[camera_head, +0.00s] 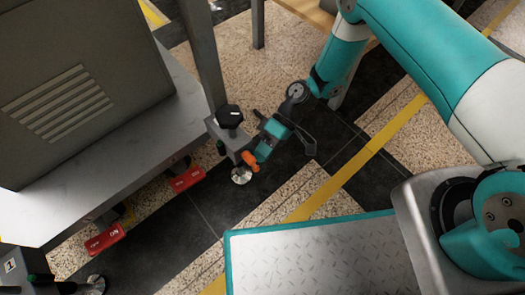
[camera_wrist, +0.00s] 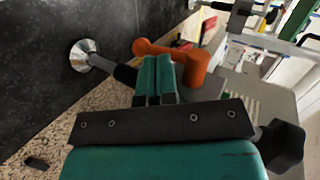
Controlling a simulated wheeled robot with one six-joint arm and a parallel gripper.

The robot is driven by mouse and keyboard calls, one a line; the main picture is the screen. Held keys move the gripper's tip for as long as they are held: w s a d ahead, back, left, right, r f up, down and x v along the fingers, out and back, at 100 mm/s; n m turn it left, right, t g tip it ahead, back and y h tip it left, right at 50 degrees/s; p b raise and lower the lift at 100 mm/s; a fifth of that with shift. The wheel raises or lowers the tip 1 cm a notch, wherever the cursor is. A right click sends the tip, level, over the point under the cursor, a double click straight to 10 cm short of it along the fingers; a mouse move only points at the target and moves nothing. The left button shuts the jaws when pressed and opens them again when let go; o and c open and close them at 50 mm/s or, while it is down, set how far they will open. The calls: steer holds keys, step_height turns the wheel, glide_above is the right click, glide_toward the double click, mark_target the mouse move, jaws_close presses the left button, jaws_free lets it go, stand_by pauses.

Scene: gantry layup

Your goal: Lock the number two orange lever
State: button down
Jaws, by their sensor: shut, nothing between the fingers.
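An orange lever (camera_head: 250,160) sits on the corner of the grey machine frame, below a black knob (camera_head: 229,115). I cannot read a number on it. In the wrist view the orange lever (camera_wrist: 193,66) spans from its thick hub on the right to a rounded end on the left, just beyond the fingertips. My gripper (camera_head: 263,152) is right beside the lever; in the wrist view the teal fingers (camera_wrist: 157,66) are together with nothing between them. They overlap part of the lever, and I cannot tell whether they touch it.
A silver levelling foot (camera_head: 241,175) stands on the floor below the lever. Red ON/OFF pedals (camera_head: 187,178) line the machine's lower edge. A plate marked 1 (camera_head: 9,266) is at the lower left corner. A wooden table (camera_head: 312,13) stands behind. Dark floor right of the machine is clear.

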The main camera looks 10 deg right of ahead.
steer(key=w+d+f+p+v, duration=0.1)
steer(key=p+v, duration=0.3)
steer(key=v, duration=0.9)
steer(key=shift+d+f, duration=0.15)
steer(key=shift+f, duration=0.3)
steer(key=shift+w+r, duration=0.1)
step_height(320, 180, up, 28)
steer(key=a+t+h+p, duration=0.2)
steer(key=t+h+p, duration=0.1)
steer(key=p, duration=0.1)
steer(key=s+d+r+m+t+h+p, duration=0.1)
steer(key=s+d+r+t+p, duration=0.15)
steer(key=s+r, duration=0.65)
steer(key=s+d+r+m+t+p, duration=0.2)
steer(key=s+r+p, duration=0.1)
steer(key=s+r, duration=0.6)
step_height(320, 180, up, 37)
steer(key=p, duration=3.7)
steer(key=shift+a, duration=0.3)
steer(key=shift+w, duration=0.15)
